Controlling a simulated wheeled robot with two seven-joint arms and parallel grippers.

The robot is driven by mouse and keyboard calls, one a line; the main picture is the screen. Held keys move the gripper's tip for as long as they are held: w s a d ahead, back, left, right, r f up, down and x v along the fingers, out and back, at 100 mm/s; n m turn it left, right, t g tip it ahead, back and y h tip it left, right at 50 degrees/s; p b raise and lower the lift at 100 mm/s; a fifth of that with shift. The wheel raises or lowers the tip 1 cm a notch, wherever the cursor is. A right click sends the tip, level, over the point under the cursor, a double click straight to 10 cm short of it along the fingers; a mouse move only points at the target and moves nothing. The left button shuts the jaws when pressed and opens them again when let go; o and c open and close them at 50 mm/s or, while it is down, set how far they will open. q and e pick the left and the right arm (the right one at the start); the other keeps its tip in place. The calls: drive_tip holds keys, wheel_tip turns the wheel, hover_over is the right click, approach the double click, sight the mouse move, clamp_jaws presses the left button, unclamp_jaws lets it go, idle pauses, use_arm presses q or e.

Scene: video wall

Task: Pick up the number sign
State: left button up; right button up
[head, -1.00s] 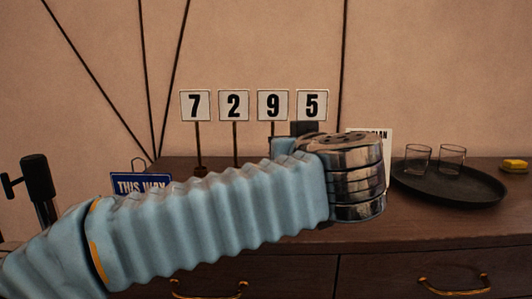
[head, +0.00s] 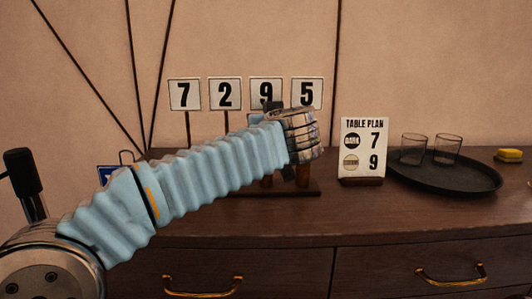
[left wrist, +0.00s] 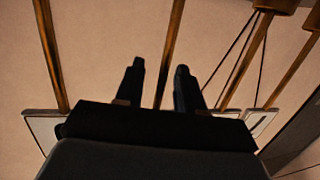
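Number signs 7 (head: 184,95), 2 (head: 225,94), 9 (head: 265,91) and 5 (head: 307,92) are white cards with black digits, upright on thin brown posts on the sideboard. My left arm comes in from the left and crosses in front of the posts; its wrist hides the lower posts of 9 and 5. In the left wrist view my left gripper (left wrist: 161,82) is open, its black fingers apart. A post (left wrist: 171,45), seemingly that of 9, runs in the gap between them; I cannot tell whether it is inside the grip. My right gripper is out of view.
A table plan card (head: 363,137) showing 7 and 9 stands right of the signs. A dark tray (head: 455,180) holds two glasses (head: 413,149). A yellow sponge (head: 509,155) lies far right. A blue sign (head: 105,174) is mostly behind my arm. The sideboard front right is clear.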

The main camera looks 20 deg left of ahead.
use_arm(q)
drive_tip(key=shift+w+a, duration=0.2)
drive_tip(key=shift+w, duration=0.15)
drive_tip(key=shift+c, duration=0.5)
clamp_jaws()
